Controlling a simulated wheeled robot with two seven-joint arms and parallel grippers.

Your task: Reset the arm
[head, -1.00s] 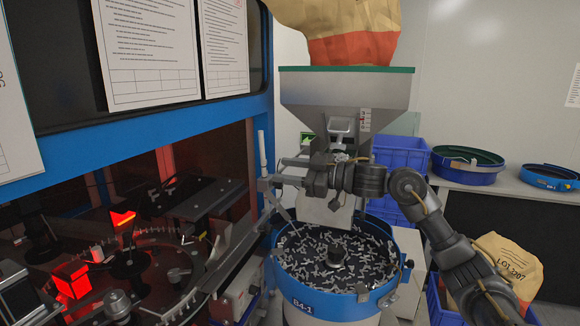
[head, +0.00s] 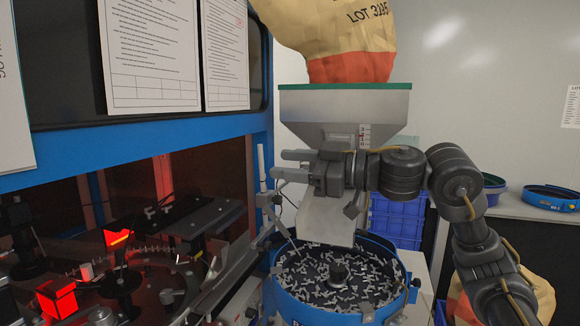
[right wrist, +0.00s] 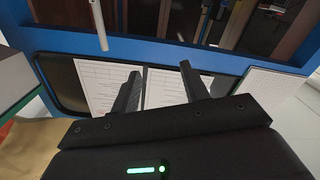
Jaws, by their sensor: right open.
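My right gripper (head: 294,165) is open and empty in the head view. Its fingers point left, in front of the grey hopper (head: 345,106) and above the blue-rimmed bowl feeder (head: 333,279) full of small metal parts. In the right wrist view its two fingers (right wrist: 158,88) stand apart with nothing between them, and white printed sheets on the blue-framed machine show behind them. My right arm (head: 460,195) comes in from the lower right with its elbow bent. My left gripper is not in view.
The sorting machine (head: 110,160) with a blue frame and red-lit parts fills the left. A tan and red sack (head: 345,45) sits over the hopper. Blue crates (head: 398,215) stand behind my arm. A shelf at the right holds a blue tray (head: 550,197).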

